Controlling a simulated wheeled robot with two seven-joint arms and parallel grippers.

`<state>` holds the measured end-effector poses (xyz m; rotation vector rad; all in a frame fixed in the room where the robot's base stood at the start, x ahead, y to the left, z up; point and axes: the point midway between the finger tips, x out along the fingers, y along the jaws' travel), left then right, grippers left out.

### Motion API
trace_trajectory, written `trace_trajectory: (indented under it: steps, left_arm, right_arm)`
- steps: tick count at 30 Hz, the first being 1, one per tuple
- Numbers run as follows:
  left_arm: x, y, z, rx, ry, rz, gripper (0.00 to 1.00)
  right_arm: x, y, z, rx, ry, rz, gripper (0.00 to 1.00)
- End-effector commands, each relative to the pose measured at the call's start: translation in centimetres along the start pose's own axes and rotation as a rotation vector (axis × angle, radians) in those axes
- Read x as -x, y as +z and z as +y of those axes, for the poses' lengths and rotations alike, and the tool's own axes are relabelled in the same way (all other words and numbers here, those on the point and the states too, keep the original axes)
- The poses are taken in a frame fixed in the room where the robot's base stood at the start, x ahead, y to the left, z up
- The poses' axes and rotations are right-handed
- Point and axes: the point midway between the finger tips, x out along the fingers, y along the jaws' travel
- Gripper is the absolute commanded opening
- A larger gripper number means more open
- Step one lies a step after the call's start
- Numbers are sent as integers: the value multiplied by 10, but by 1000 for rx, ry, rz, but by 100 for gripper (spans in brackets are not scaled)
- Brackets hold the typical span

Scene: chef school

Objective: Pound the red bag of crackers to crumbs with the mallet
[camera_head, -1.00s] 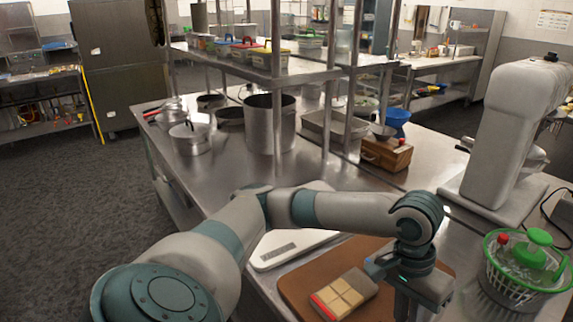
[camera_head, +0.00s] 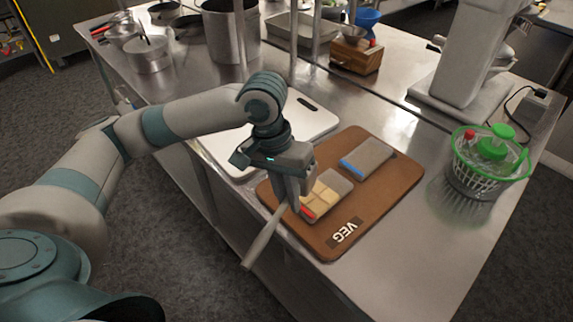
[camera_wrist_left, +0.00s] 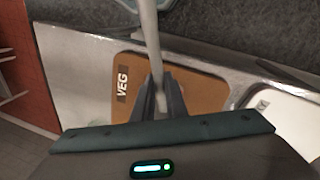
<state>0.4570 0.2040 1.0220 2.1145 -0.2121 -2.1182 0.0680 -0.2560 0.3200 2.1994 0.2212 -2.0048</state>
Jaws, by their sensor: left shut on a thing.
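The red-edged bag of crackers (camera_head: 328,193) lies on the brown VEG cutting board (camera_head: 385,205), with pale square crackers showing. My left gripper (camera_head: 287,198) is at the bag's left side in the head view and hides part of it. It is shut on the mallet, whose grey handle (camera_head: 262,240) slants down to the left past the board's edge. The mallet's head cannot be made out clearly. In the left wrist view the handle (camera_wrist_left: 150,45) runs up from between the fingers (camera_wrist_left: 158,105). My right gripper is not in view.
A blue-edged bag (camera_head: 368,158) lies on the same board, behind the red one. A white board (camera_head: 318,122) lies to the left, and a green-lidded basket (camera_head: 488,165) stands at right. A wooden box (camera_head: 356,55) and pots (camera_head: 230,35) stand further back.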

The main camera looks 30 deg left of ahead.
Motion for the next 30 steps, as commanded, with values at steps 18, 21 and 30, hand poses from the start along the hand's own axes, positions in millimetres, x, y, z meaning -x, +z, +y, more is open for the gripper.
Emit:
trace_trajectory:
  steps: [18,21,30]
  left_arm:
    - [13,-14,3,-115,-3,-21,0]
    - [20,-23,4,-204,-6,-38,0]
    - [32,-52,2,-553,-8,-110,0]
  right_arm:
    - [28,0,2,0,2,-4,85]
    - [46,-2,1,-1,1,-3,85]
    - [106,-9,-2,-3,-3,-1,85]
